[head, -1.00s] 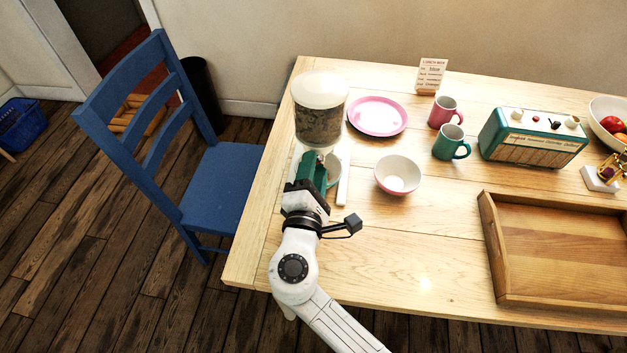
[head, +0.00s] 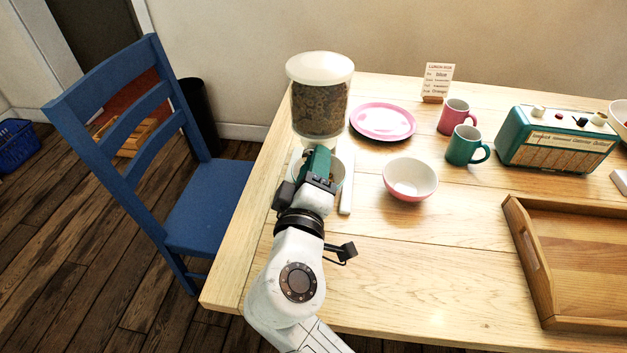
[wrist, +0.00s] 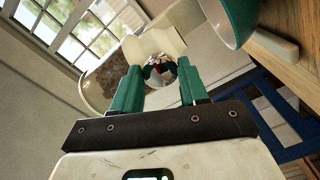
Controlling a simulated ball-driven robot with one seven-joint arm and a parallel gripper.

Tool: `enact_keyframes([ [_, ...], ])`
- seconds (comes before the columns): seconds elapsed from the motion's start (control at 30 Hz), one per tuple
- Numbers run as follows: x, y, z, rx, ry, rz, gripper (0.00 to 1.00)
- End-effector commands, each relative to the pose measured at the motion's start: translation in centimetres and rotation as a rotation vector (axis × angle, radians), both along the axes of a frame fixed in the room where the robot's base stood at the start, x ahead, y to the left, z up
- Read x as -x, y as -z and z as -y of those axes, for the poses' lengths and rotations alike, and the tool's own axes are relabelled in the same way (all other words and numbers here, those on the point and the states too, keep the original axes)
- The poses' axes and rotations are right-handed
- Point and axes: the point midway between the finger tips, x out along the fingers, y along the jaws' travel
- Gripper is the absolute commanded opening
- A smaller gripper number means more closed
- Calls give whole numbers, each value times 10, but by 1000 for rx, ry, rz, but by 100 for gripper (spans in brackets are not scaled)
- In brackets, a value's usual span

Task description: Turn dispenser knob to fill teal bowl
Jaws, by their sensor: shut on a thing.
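The dispenser (head: 319,108) stands at the table's far left end, with a pale lid and a clear hopper of brown pieces. In the wrist view its cream outlet (wrist: 150,46) is close ahead. My gripper (head: 319,157) is at the dispenser's front, below the hopper. In the wrist view its teal fingers are shut on the round shiny knob (wrist: 160,71). The teal bowl (head: 337,174) sits under the outlet, mostly hidden by my gripper; its side shows at the top right of the wrist view (wrist: 245,15). The bowl's inside cannot be seen well.
A pink bowl (head: 410,180) stands right of the dispenser, with a pink plate (head: 383,121) behind. Pink (head: 453,116) and teal (head: 465,146) mugs, a radio (head: 556,139) and a wooden tray (head: 530,245) are further right. A blue chair (head: 205,205) stands left.

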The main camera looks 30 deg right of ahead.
Motion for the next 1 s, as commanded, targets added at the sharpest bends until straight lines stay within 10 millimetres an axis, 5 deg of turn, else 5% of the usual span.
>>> enact_keyframes([
  [0.4, 0, 5, 0, -186, 2, 131, 13],
  [1.0, 0, 3, 0, -223, 4, 155, 13],
])
